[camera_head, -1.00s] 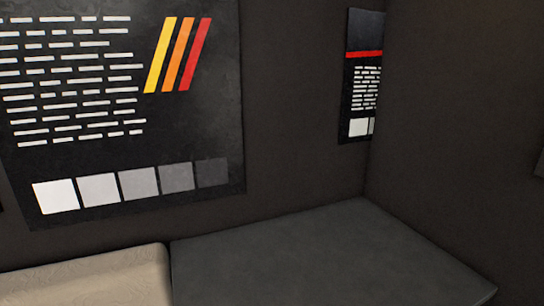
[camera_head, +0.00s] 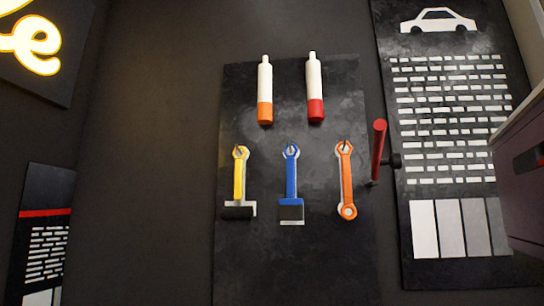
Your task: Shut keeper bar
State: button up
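A red upright bar (camera_head: 378,150) stands out from the wall at the right edge of the dark tool board, with a small black fitting beside it. It leans slightly, and its lower end shows a small metal tip. It may be the keeper bar, but I cannot tell for certain, nor whether it is open or shut. My gripper is not in view.
The dark tool board (camera_head: 290,265) holds a white and orange bottle (camera_head: 265,90), a white and red bottle (camera_head: 315,88), a yellow tool (camera_head: 240,180), a blue tool (camera_head: 291,185) and an orange tool (camera_head: 346,180). A grey cabinet (camera_head: 520,200) juts in at right.

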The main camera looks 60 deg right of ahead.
aim_at(396, 161)
jog(key=z, duration=1.15)
